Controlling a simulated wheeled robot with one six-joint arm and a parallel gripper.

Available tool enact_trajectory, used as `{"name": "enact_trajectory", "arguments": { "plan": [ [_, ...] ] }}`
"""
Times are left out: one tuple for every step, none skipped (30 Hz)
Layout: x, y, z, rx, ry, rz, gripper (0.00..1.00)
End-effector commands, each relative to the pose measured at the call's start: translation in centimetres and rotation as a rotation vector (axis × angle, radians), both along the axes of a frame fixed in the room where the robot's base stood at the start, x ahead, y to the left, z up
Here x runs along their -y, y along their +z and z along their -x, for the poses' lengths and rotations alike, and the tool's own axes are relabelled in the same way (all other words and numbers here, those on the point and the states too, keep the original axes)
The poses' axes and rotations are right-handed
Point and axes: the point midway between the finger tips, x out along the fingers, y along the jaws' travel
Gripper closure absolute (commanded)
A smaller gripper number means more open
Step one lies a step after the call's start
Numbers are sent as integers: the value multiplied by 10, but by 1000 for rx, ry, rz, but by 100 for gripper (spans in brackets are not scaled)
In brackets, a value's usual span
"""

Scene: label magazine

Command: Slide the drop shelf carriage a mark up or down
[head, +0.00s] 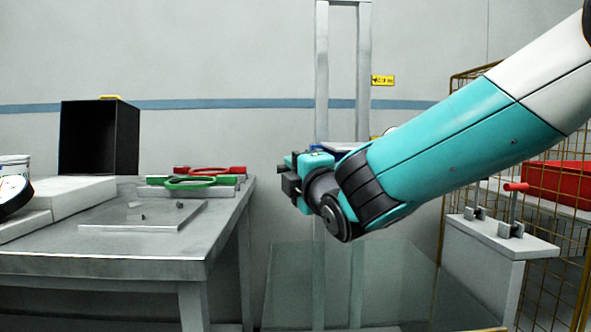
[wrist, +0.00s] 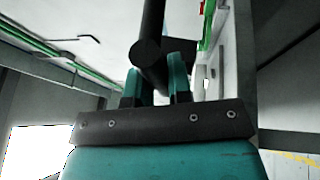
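The drop shelf's grey upright frame (head: 364,60) stands against the back wall in the head view. Where the bar joins the carriage cannot be seen.
A yellow label (head: 382,80) sits beside the upright. A steel table (head: 110,262) at left carries a black box (head: 98,138), green and red rings (head: 190,183) and a flat plate (head: 150,215). At right are a stand with a red-tipped lever (head: 515,187) and a wire cage (head: 455,90).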

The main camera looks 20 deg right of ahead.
Motion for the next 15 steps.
{"name": "enact_trajectory", "arguments": {
  "plan": [
    [0, 0, 0, 0, 0, 0, 100],
    [0, 0, 0, 0, 0, 0, 100],
    [0, -2, 0, -1, 0, 0, 100],
    [0, -3, 0, -1, 0, 0, 100],
    [0, -5, 0, -1, 0, 0, 100],
    [0, -10, 0, -2, 0, 1, 100],
    [0, -14, 0, -2, 0, 1, 100],
    [0, -19, 0, -3, 0, 1, 100],
    [0, -27, 0, -4, -2, 2, 100],
    [0, -33, 0, -5, -2, 2, 100],
    [0, -41, 0, -5, -2, 2, 100],
    [0, -51, 0, -5, -1, 1, 100],
    [0, -60, 0, -5, -1, 1, 100],
    [0, -69, 0, -6, -1, 1, 100],
    [0, -81, 0, -6, -1, 1, 100]
  ]
}}
